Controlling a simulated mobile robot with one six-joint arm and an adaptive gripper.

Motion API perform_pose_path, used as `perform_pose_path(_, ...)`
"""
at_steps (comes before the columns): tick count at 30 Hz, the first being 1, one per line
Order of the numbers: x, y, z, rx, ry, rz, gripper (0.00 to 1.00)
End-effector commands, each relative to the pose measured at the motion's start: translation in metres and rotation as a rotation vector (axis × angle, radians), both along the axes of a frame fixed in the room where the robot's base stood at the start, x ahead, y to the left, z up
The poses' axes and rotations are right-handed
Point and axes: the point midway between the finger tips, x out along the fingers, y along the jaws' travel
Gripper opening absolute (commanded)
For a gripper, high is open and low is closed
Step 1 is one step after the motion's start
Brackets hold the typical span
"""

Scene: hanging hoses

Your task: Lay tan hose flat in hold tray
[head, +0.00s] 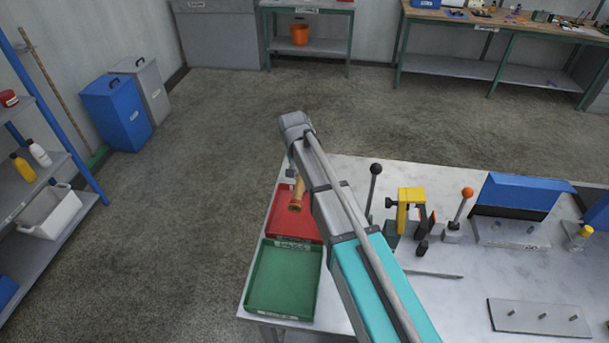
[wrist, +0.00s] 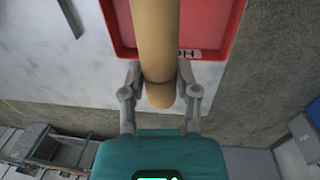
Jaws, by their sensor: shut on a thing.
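The tan hose (wrist: 155,40) is held between the two fingers of my gripper (wrist: 160,78) in the wrist view, with its rounded end just past the fingers. The rest of the hose runs up out of that picture, above the red tray (wrist: 215,40). The red tray bears a partly covered label beginning "HO". In the head view a short piece of the tan hose (head: 297,196) shows beside my arm, over the red tray (head: 291,222) on the table's left edge. My arm hides most of the gripper there. I cannot tell the hose's height above the tray.
A green tray (head: 283,281) sits in front of the red one. To the right on the grey table (head: 440,300) stand levers, a yellow clamp (head: 410,200), a blue-lidded box (head: 520,190) and a pegged plate (head: 540,318). Open floor lies left of the table.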

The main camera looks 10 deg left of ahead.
Motion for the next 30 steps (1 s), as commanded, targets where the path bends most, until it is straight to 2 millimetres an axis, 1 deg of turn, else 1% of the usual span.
perform_pose_path(1,0.0,0.0,-0.007,0.0,0.0,0.0,0.0)
perform_pose_path(30,-0.001,0.001,-0.089,0.0,0.0,0.002,0.0)
